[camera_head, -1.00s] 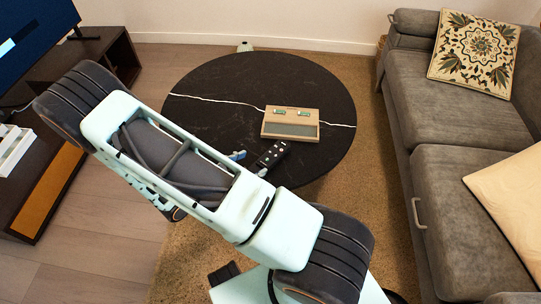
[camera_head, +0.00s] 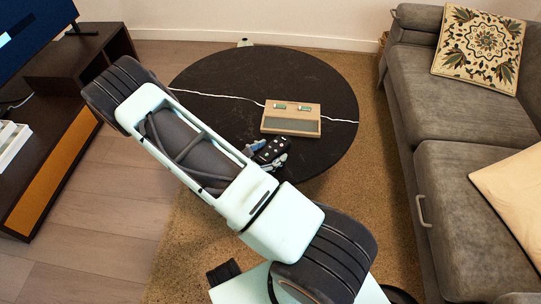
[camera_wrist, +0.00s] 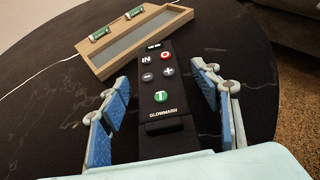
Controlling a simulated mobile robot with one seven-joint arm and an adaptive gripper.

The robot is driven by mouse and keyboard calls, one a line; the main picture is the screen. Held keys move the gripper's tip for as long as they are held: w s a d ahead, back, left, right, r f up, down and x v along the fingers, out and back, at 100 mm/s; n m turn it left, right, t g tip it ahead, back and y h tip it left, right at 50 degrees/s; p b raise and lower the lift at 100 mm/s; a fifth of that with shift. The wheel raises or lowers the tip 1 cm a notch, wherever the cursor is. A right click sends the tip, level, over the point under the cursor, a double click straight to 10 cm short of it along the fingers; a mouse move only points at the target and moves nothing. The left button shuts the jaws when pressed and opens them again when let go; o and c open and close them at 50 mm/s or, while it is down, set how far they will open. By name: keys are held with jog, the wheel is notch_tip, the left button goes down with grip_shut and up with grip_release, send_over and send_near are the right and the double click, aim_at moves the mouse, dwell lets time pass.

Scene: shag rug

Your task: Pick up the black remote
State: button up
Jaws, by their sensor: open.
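The black remote (camera_wrist: 158,92) lies on the dark round table (camera_head: 215,75), with several coloured round buttons facing up. In the wrist view it sits between the two blue-padded fingers of my gripper (camera_wrist: 158,105), which are apart, one on each side of it, with gaps to both. In the head view the remote (camera_head: 272,150) shows between the fingertips of my gripper (camera_head: 267,153), its near end partly hidden by my arm.
A tan tray-like box (camera_head: 291,119) with two small green items lies just beyond the remote; it also shows in the wrist view (camera_wrist: 135,38). A grey sofa (camera_head: 455,120) stands at the right.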

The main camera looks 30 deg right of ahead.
jog(key=shift+w+d, duration=0.1)
jog(key=c, duration=1.2)
jog(key=shift+c, duration=0.6)
jog(key=shift+r, duration=0.15)
